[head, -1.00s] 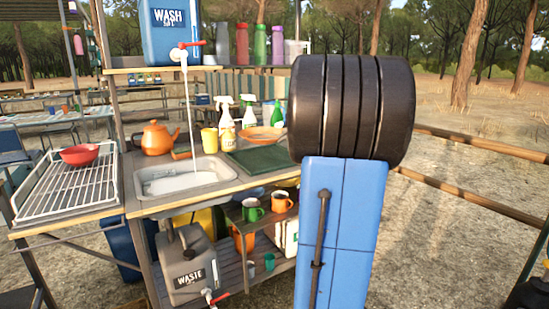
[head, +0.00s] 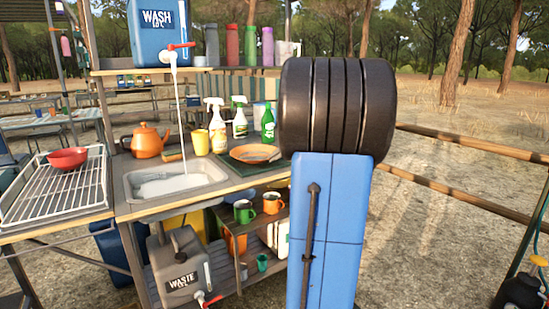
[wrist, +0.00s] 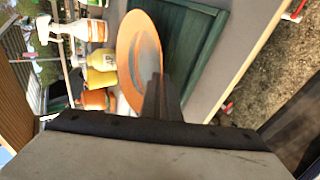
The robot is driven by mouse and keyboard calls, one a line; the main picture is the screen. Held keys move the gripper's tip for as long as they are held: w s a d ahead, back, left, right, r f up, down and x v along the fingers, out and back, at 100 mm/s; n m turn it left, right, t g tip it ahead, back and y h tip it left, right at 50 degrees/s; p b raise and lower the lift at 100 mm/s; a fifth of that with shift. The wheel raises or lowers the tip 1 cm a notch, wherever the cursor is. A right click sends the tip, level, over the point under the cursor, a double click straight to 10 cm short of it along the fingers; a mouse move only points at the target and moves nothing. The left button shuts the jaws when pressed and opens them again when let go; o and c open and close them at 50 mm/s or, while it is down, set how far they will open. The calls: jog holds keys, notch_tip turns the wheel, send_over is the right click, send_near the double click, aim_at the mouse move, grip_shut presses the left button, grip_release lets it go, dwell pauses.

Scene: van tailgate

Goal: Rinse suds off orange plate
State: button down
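The orange plate (head: 256,154) is in front of the spray bottles, over the front of the dark green mat (head: 240,171). It also shows in the wrist view (wrist: 135,50), with pale patches on its face that look like suds. My gripper (wrist: 158,95) has its fingers at the plate's rim and appears shut on it; the far finger is hidden. In the head view my arm hides the gripper. Water runs from the red-handled tap (head: 178,47) of the blue WASH container (head: 160,35) into the sink (head: 170,184), which holds pale, foamy water.
A white rack (head: 60,190) with a red bowl (head: 67,159) is at the left. Mugs (head: 273,203) sit on the shelf below.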

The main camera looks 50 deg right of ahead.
jog(key=c, duration=2)
grip_release()
jog(key=shift+f, duration=0.1)
